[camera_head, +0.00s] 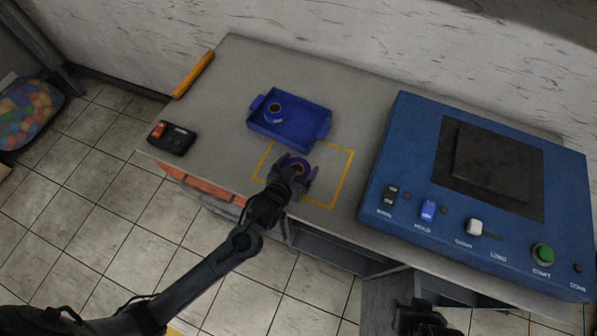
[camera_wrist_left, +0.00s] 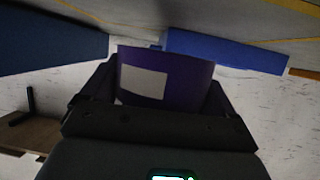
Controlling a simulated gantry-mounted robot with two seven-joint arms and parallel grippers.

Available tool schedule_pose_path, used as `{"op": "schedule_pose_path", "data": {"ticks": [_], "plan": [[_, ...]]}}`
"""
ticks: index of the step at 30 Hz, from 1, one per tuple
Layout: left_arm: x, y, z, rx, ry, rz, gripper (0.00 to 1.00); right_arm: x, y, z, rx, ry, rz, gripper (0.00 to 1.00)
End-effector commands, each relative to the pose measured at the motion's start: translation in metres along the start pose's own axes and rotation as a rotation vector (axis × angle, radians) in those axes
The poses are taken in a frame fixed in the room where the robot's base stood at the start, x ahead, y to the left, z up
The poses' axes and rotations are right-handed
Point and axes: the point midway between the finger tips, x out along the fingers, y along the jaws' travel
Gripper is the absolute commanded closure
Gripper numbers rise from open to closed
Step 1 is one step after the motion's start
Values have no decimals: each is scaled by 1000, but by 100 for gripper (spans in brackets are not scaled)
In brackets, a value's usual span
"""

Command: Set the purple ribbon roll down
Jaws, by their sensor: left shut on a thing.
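The purple ribbon roll (camera_head: 299,161) is held in my left gripper (camera_head: 294,172), which is shut on it. In the head view the roll appears over the left part of the yellow outlined square (camera_head: 341,175) on the grey table. I cannot tell whether it touches the tabletop. In the left wrist view the purple roll (camera_wrist_left: 185,82) fills the space between the two fingers and shows a pale label. My right gripper (camera_head: 420,318) seems to show only as a dark shape at the bottom edge, and its jaws are unclear.
A large blue machine (camera_head: 380,215) with buttons stands to the right. A black device (camera_head: 172,138) lies at the table's left end. Bare tabletop (camera_head: 225,125) lies between device and tray.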

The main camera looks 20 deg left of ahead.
Motion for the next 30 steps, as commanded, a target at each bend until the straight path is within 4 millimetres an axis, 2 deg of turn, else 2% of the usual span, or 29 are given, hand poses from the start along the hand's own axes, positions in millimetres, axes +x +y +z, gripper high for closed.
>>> {"op": "schedule_pose_path", "data": {"ticks": [7, 20, 21, 23, 30], "plan": [[12, 0, 30, 1, -2, 0, 44, 9, 0, 3, 0, 0, 0, 57], [13, 0, 34, 0, -1, 0, 44, 9, -1, 2, 4, 0, -3, 57], [14, 0, 35, 0, -1, 0, 10, 9, -1, 2, 5, 1, -3, 57], [13, 0, 34, 0, -1, 0, 1, 9, -2, 2, 5, 1, -4, 57], [13, 0, 34, 0, -1, 0, 0, 9, -2, 2, 5, 1, -4, 57]]}}
